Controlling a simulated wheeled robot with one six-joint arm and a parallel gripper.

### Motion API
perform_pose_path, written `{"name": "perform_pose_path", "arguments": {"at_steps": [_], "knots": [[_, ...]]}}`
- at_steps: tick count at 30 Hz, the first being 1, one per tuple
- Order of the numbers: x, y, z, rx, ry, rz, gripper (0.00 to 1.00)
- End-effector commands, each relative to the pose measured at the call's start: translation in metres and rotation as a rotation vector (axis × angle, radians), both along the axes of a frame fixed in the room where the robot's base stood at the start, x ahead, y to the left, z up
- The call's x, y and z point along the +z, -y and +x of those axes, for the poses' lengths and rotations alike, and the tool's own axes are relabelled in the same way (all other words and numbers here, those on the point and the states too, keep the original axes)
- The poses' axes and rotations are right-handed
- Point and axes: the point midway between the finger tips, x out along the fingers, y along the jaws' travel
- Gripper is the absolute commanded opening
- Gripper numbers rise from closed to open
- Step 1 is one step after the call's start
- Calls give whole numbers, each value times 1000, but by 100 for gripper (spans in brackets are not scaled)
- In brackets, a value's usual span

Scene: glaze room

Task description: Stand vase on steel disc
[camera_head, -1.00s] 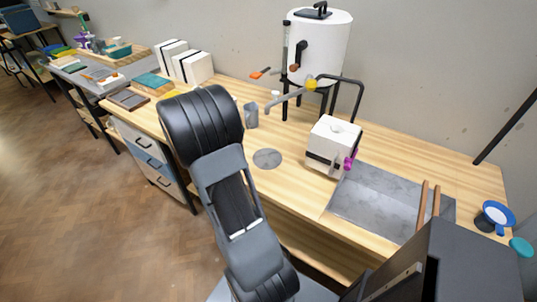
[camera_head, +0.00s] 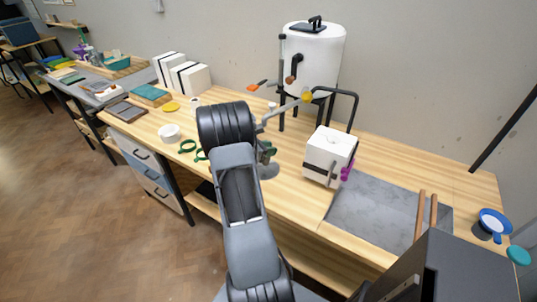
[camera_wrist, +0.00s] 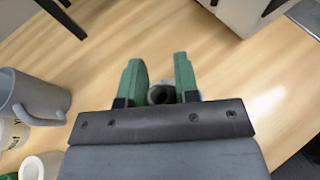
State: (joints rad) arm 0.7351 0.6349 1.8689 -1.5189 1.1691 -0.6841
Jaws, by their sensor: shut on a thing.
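My gripper (camera_wrist: 161,82) has its two green fingers closed on a small grey vase (camera_wrist: 162,95), whose round dark mouth shows between them in the wrist view. In the head view my gripper (camera_head: 268,150) is mostly hidden behind my arm, and the vase cannot be made out clearly. The grey steel disc (camera_head: 269,171) lies on the wooden bench just below the fingers in that view, partly covered by my arm. Whether the vase touches the disc cannot be told; the wrist view does not show the disc.
A white cylinder on legs (camera_head: 313,58) stands behind. A grey mug (camera_wrist: 40,98) is near at left in the wrist view. A white bowl (camera_head: 168,131) stands farther left.

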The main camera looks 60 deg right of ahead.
Motion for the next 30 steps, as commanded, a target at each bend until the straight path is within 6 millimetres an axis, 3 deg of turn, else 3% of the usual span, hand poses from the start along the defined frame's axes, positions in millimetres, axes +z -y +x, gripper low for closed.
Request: {"name": "perform_pose_path", "arguments": {"at_steps": [6,19,20,27,30], "knots": [[-24,-1,1,2,-1,1,12],[-31,-1,1,1,-1,0,12],[-30,-1,1,1,-1,0,31],[-29,-1,1,2,-1,2,54],[-29,-1,1,2,-1,2,55]]}}
